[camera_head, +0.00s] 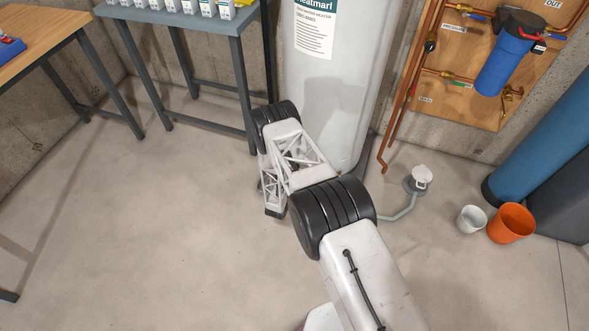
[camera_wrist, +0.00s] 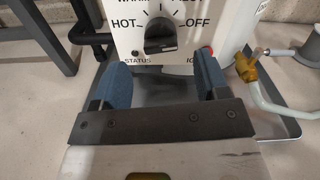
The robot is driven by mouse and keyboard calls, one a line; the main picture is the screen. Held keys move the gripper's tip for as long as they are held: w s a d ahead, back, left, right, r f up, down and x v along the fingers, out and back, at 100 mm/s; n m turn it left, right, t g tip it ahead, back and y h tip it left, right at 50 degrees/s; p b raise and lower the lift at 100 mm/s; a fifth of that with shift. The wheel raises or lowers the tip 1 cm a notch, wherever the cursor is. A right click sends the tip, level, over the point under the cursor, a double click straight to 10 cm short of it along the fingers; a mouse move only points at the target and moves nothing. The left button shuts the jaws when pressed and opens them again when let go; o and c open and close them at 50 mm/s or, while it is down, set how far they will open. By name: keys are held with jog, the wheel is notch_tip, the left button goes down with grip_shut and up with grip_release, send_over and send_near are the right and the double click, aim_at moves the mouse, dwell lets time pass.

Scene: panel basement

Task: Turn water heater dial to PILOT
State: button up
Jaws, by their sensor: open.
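The water heater (camera_head: 325,105) is a tall white tank in the head view, partly covered by my arm. In the wrist view its white control box (camera_wrist: 122,38) carries a black dial (camera_wrist: 160,38). HOT is printed left of the dial and OFF right of it. Two labels above are cut off by the top edge; I cannot tell exactly where the dial points. My gripper (camera_wrist: 161,72) is open, with blue pads apart and nothing between them. It faces the box just below the dial, and no contact shows. In the head view my fingers are not clear.
A brass valve (camera_wrist: 246,68) with a pale pipe is right of the box in the wrist view. A grey tray (camera_wrist: 288,127) lies under the heater. A blue-grey table (camera_head: 190,22) stands left of the tank. White (camera_head: 471,219) and orange (camera_head: 511,223) buckets stand right.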

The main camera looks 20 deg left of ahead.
jog(key=shift+w, duration=3.4)
jog(key=c, duration=0.9)
jog(key=shift+n, duration=0.4)
jog(key=n, duration=0.3)
jog(key=shift+a+n, duration=0.1)
jog(key=shift+n, duration=1.9)
jog(key=o, duration=0.9)
